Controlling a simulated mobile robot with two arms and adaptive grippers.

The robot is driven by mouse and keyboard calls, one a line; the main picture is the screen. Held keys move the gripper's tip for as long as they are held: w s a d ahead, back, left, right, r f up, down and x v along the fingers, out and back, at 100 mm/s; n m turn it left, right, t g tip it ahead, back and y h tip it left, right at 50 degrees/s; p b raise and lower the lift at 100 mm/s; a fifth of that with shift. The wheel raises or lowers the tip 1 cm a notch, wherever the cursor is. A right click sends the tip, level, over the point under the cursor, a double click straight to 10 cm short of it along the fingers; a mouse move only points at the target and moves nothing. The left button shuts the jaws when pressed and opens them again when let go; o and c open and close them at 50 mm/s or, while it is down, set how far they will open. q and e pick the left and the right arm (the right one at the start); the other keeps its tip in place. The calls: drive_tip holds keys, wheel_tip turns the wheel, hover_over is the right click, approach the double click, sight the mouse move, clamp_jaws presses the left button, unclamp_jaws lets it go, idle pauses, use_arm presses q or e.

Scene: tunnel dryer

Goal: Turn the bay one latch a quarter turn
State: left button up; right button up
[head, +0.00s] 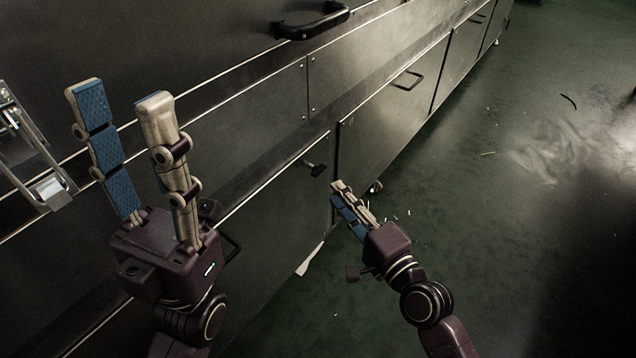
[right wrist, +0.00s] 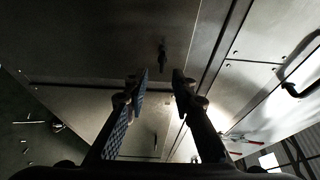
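A small black latch (head: 316,168) sticks out of the dark metal lower panel, near the panel's right end. I take it to be the bay one latch. It also shows in the right wrist view (right wrist: 162,57), ahead of the fingertips, long side roughly upright in that picture. My right gripper (head: 340,190) is just below and right of the latch in the head view. Its fingers stand apart with nothing between them in the right wrist view (right wrist: 160,78), not touching the latch. My left gripper (head: 120,98) is open and empty, in front of the panels at the left.
A black bar handle (head: 312,22) juts from the upper panel and a thinner handle (head: 408,80) from the panel to the right. A shiny metal bracket (head: 38,160) is at the far left. The green floor (head: 500,230) on the right is mostly free, with small scraps.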

sight(321, 173)
drive_tip(key=b+x, duration=0.2)
drive_tip(key=x, duration=0.6)
drive_tip(key=shift+s+r, duration=0.1)
drive_tip(key=shift+r, duration=0.05)
clamp_jaws()
